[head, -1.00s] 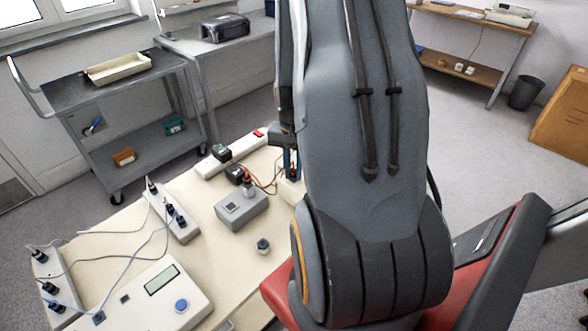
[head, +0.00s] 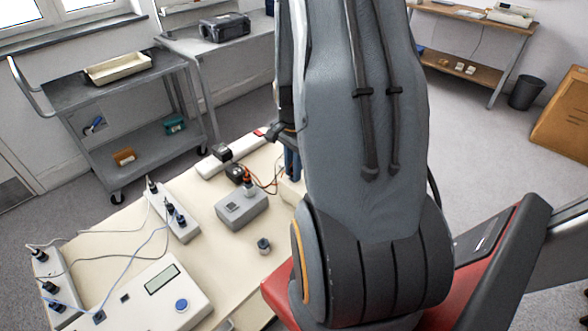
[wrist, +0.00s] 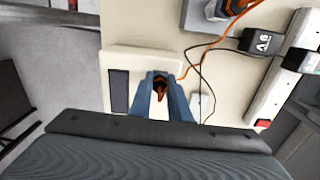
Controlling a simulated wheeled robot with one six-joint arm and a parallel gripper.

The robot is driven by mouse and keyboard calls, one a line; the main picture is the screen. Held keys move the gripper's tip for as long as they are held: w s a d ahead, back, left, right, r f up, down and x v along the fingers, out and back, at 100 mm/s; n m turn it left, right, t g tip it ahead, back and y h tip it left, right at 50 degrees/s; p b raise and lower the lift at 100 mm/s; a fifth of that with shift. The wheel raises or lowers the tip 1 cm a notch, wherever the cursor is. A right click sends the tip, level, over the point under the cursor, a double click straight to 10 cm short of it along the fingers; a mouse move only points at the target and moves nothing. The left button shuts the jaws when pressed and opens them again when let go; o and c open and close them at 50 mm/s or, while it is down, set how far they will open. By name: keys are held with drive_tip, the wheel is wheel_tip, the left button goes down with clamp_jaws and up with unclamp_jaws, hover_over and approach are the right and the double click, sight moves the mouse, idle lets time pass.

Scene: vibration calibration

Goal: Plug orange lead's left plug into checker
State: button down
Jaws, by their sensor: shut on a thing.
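My gripper (wrist: 160,78) is shut on an orange and dark plug (wrist: 160,90) between its blue fingers in the wrist view. It is over a cream box with a dark panel (wrist: 119,90), which looks like the checker. I cannot tell whether the plug is in a socket or above the box. In the head view my arm hides most of this box (head: 291,194), and the blue fingers (head: 292,165) show beside the arm. An orange wire (wrist: 213,43) runs from near the gripper toward a grey box (head: 240,209) with an orange-and-dark plug (head: 249,188) standing in it.
A white power strip (head: 212,168) with black adapters (head: 222,152) lies at the table's far edge. A dark, thin wire (wrist: 187,62) passes close to the gripper. Another socket strip (head: 170,212), a small round knob (head: 263,245) and a meter (head: 150,300) stand on the table.

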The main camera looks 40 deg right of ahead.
drive_tip(key=shift+m, duration=0.9)
drive_tip(key=shift+w, duration=0.1)
drive_tip(key=m, duration=0.4)
drive_tip(key=c, duration=1.6)
unclamp_jaws()
drive_tip(key=shift+r, duration=0.1)
drive_tip(key=shift+r+p, duration=1.7)
drive_tip(key=shift+r, duration=0.75)
